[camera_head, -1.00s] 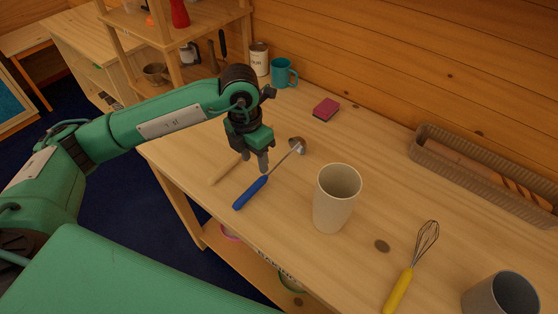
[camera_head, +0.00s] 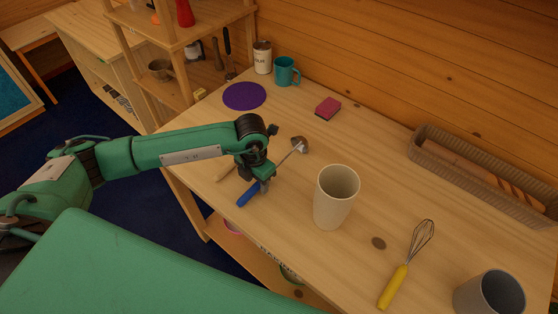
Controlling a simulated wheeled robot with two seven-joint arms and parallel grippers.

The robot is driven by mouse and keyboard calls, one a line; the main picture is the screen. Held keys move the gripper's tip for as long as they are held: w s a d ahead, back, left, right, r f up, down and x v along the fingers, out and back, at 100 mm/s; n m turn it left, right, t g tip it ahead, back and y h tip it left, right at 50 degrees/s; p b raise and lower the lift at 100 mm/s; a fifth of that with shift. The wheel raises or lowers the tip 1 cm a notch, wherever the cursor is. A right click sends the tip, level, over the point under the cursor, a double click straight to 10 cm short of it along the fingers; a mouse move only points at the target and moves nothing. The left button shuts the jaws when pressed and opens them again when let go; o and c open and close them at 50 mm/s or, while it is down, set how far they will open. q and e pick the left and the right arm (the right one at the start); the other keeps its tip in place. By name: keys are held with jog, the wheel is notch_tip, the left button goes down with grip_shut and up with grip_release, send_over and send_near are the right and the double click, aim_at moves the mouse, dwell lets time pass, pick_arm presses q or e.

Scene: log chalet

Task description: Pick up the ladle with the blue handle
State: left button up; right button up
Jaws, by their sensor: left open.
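The ladle lies on the wooden table, with its blue handle (camera_head: 247,195) toward the front edge and its metal bowl (camera_head: 299,144) farther back. My left gripper (camera_head: 264,186) is open and low over the ladle, at the upper end of the blue handle. Its fingers and the arm hide part of the shaft. I cannot tell whether the fingers straddle the handle or touch it. My right gripper is not in view.
A tall beige cup (camera_head: 335,198) stands close to the right of the gripper. A wooden-handled utensil (camera_head: 226,171) lies just left, partly hidden. A yellow-handled whisk (camera_head: 393,287), a grey cup (camera_head: 489,296) and a woven basket (camera_head: 480,178) are farther right. A purple disc (camera_head: 244,96) lies behind.

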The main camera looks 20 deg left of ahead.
pick_arm(q)
jog(key=shift+f, duration=0.95)
jog(key=shift+c, duration=0.5)
grip_shut()
notch_tip(320, 180, up, 20)
jog(key=b, duration=0.4)
